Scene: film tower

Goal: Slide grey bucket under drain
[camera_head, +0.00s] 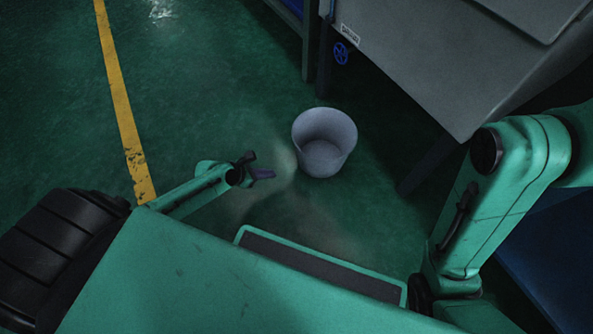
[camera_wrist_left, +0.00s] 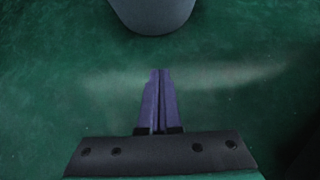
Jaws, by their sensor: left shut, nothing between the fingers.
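The grey bucket (camera_head: 324,142) stands upright and empty on the green floor, in front of the grey machine. Its lower side shows at the top of the left wrist view (camera_wrist_left: 153,14). My left gripper (camera_head: 264,174) is low, to the left of the bucket and a little nearer to me, with a gap between them. Its purple fingers (camera_wrist_left: 159,100) are shut together with nothing between them. The drain is probably the part with the blue valve wheel (camera_head: 341,52), up and slightly right behind the bucket. My right arm shows at the right, but its gripper is not visible.
The grey machine (camera_head: 440,60) fills the upper right, with dark legs (camera_head: 428,165) reaching the floor right of the bucket. A blue-framed structure (camera_head: 292,22) stands behind. A yellow floor line (camera_head: 122,100) runs at the left. The floor left of the bucket is clear.

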